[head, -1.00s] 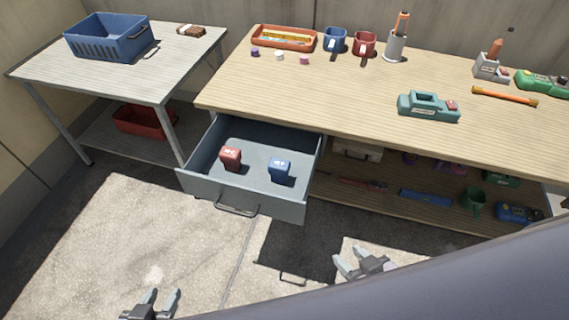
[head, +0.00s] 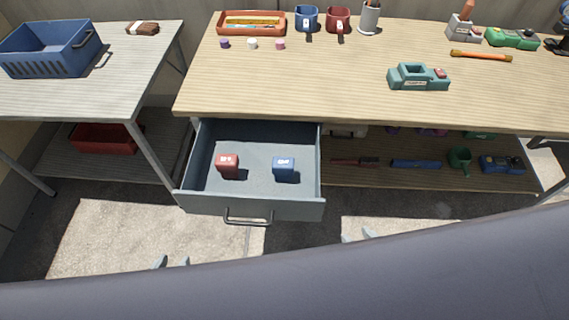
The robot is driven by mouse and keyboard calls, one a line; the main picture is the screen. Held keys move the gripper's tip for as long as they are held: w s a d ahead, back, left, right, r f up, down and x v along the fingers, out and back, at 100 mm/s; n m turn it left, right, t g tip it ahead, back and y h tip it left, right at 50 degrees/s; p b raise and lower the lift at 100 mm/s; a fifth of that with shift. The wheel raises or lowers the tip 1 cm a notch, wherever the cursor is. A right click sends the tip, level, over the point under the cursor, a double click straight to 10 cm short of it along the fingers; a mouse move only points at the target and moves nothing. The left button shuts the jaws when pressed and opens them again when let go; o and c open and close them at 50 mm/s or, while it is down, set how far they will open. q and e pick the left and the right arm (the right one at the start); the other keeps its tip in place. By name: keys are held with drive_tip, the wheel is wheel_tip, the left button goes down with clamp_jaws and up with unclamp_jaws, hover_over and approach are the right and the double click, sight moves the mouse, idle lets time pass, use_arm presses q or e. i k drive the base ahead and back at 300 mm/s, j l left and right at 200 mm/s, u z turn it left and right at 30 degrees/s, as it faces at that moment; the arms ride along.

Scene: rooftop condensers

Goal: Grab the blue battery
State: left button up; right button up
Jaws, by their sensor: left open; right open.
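The blue battery (head: 284,169) stands in the right half of an open grey drawer (head: 250,205) under the wooden workbench. A red battery (head: 228,166) stands to its left in the same drawer, with a gap between them. My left gripper (head: 171,262) shows only its fingertips, low in front of the drawer's left end, apart and empty. My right gripper (head: 359,236) shows only its fingertips, in front and to the right of the drawer, also empty. Neither touches a battery. The rest of both grippers is hidden behind my own body.
The workbench (head: 330,75) top overhangs the drawer's back. It holds a teal tool (head: 418,77), mugs and an orange tray (head: 251,23). A shelf (head: 430,180) with several tools lies right of the drawer. A grey table (head: 120,85) with a blue basket (head: 50,48) stands left.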

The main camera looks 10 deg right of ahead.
sight(283, 167)
drive_tip(key=i+j+z, duration=0.2)
drive_tip(key=j+z, duration=0.3)
drive_tip(key=j, duration=0.2)
drive_tip(key=j+z, duration=0.5)
drive_tip(key=j, duration=0.25)
drive_tip(key=j+z, duration=0.5)
drive_tip(key=j, duration=0.25)
drive_tip(key=k+j+z, duration=0.25)
drive_tip(key=j+z, duration=0.25)
drive_tip(key=j, duration=0.2)
drive_tip(key=i+j+z, duration=0.1)
drive_tip(key=z, duration=0.2)
drive_tip(key=i+j+z, duration=0.1)
drive_tip(key=z, duration=0.25)
drive_tip(key=i+l, duration=0.15)
drive_tip(key=i, duration=0.15)
drive_tip(key=z, duration=0.05)
